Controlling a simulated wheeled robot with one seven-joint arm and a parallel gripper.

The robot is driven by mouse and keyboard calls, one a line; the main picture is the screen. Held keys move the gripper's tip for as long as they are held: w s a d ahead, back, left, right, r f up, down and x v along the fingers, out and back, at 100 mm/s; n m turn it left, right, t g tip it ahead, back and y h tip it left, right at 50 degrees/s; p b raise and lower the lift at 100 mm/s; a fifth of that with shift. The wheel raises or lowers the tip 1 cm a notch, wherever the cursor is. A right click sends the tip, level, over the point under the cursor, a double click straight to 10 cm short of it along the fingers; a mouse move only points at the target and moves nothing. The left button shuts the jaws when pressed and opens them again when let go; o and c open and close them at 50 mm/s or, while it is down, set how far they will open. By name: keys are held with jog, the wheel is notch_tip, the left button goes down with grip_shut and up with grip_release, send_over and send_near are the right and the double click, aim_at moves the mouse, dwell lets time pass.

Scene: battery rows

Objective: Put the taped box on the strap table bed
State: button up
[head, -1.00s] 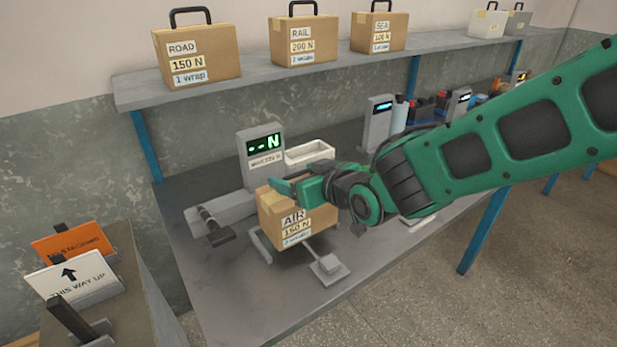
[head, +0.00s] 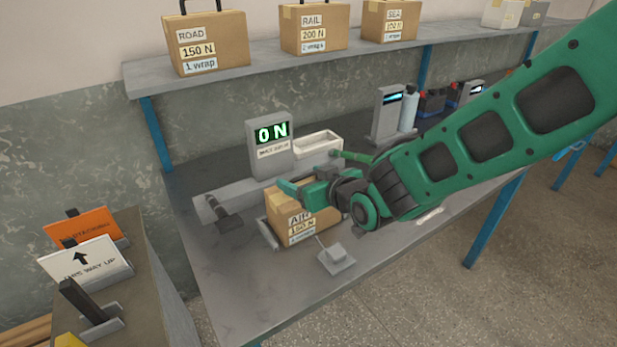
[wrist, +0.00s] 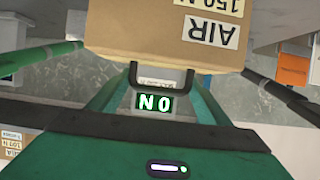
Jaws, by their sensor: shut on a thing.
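A brown box labelled AIR 150 N (head: 299,217) is in the head view, held by my gripper (head: 302,187) from above. In the wrist view the box (wrist: 165,38) fills the top middle, with its dark handle below it. My gripper is shut on that handle. The box is over the bed of the grey strap machine (head: 235,197), between its left rail and the small front plate (head: 337,259). Whether its bottom touches the bed is hidden. The machine's display (head: 272,133) reads 0 N.
A white tray (head: 318,144) is behind the box. A shelf (head: 240,80) above carries ROAD, RAIL and SEA boxes. At left, a side bench holds an orange sign (head: 82,235) and a THIS WAY UP sign (head: 85,266). The table's front left is clear.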

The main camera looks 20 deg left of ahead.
jog(key=shift+r, duration=0.1)
jog(key=o, duration=2.1)
jog(key=shift+f, duration=0.2)
jog(key=shift+c, duration=0.2)
jog(key=shift+r, duration=0.15)
jog(key=v, duration=1.2)
